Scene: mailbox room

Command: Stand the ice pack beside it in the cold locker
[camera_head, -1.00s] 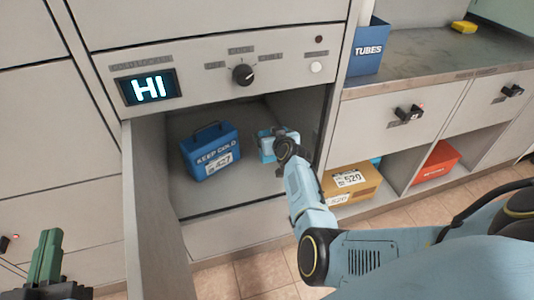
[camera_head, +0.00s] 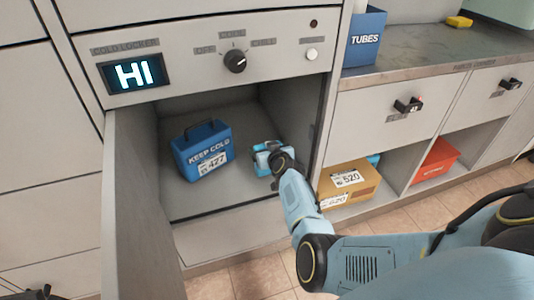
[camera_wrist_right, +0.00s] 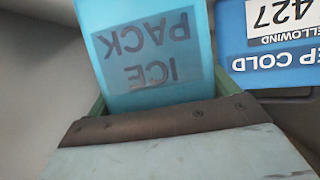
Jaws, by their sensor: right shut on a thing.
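The cold locker (camera_head: 215,212) stands open, its door swung out on the left. The blue "KEEP COLD" box (camera_head: 203,150) with label 427 stands inside, left of centre; its edge shows in the right wrist view (camera_wrist_right: 285,50). My right gripper (camera_head: 272,156) reaches inside and is shut on the light blue ice pack (camera_wrist_right: 150,50), whose lettering is upside down in the wrist view. The pack is right of the box with a gap between; whether it touches the floor is unclear. A dark piece at the bottom left corner may be my left gripper (camera_head: 35,294).
Above the opening are a "HI" display (camera_head: 137,73) and a dial (camera_head: 235,61). The locker's right wall is close to my right gripper. Right of it, a cardboard parcel (camera_head: 349,181) and a red box (camera_head: 434,159) sit in low cubbies. A blue TUBES bin (camera_head: 365,38) stands on the counter.

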